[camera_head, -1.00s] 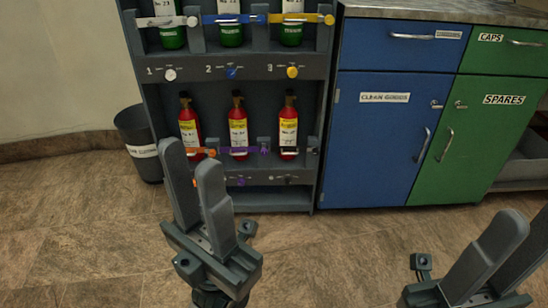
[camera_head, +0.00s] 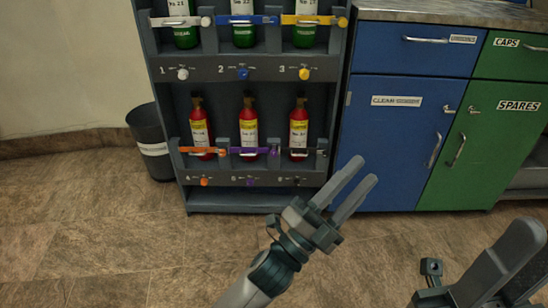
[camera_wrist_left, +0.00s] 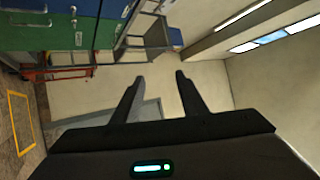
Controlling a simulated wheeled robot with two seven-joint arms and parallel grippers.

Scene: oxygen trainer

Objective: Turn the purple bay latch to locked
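The purple bay is the middle one in the lower row of the dark rack (camera_head: 262,199). A purple bar (camera_head: 243,151) crosses in front of its red bottle (camera_head: 248,127), with a purple piece (camera_head: 273,151) at its right end. A small purple knob (camera_head: 250,182) sits on the panel below; its pointing direction is too small to read. My left gripper (camera_head: 365,169) is open and empty, to the right of the rack's lower part in the head view, apart from the latch. It also shows in the left wrist view (camera_wrist_left: 160,76). My right gripper (camera_head: 525,235) is partly cut off at the lower right.
Orange (camera_head: 198,150) and black (camera_head: 299,151) bars flank the purple one. Green bottles stand in the row above. Blue (camera_head: 385,150) and green (camera_head: 475,160) cabinets stand at right, a dark bin (camera_head: 150,135) at left. Floor in front is clear.

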